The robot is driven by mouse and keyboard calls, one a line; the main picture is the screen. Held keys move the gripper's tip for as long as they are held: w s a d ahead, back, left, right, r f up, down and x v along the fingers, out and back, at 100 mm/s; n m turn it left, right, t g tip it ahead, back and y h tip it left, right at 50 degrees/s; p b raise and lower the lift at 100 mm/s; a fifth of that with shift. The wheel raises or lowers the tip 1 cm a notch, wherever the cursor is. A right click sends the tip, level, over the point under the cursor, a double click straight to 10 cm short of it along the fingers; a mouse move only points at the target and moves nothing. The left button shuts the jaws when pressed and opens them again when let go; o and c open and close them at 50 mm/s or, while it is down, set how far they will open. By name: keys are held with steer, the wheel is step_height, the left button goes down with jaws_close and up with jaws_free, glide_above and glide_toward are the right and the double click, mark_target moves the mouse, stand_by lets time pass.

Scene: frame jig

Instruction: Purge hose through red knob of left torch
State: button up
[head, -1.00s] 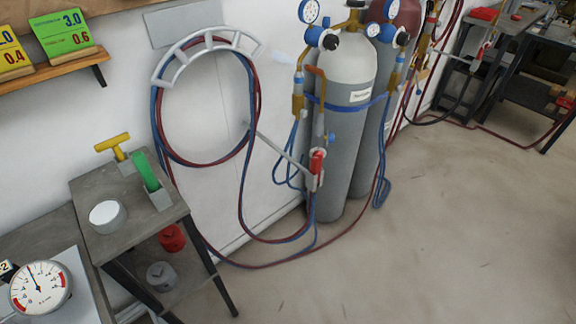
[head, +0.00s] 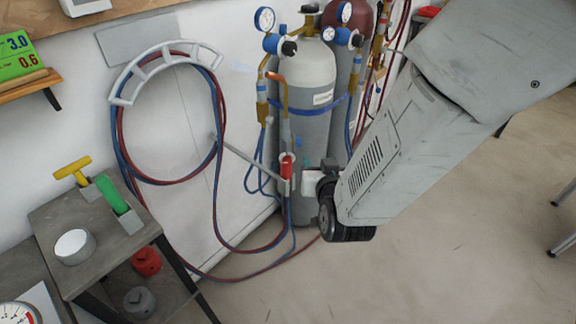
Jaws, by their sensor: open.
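The left torch (head: 284,125) stands upright in a bracket at the end of a grey rod from the wall, in front of the grey cylinder. Its copper tip (head: 276,77) points up. Its red knob (head: 286,166) is low on the torch and faces me. A blue hose and a red hose (head: 216,205) run from below the torch and loop over the wall hanger (head: 165,58). My gripper (head: 314,182) is open, just right of the red knob and at about its height. My wrist partly hides the jaws, and I cannot tell whether they touch the torch.
Grey and dark red gas cylinders (head: 312,72) with gauges stand behind the torch. A side table (head: 100,240) with a yellow T-handle, a green-handled item and a white round pot is at left. Red and grey pots sit on its lower shelf.

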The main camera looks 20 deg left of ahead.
mark_target(288, 162)
steer(key=s+a+f+n+t+y, duration=0.2)
steer(key=s+a+f+t, duration=0.15)
steer(key=s+a, duration=0.2)
steer(key=shift+g, duration=0.35)
steer(key=x, duration=0.7)
steer(key=shift+w+d+f, duration=0.1)
steer(key=shift+w+d, duration=0.15)
steer(key=shift+d, duration=0.15)
steer(key=c, duration=1)
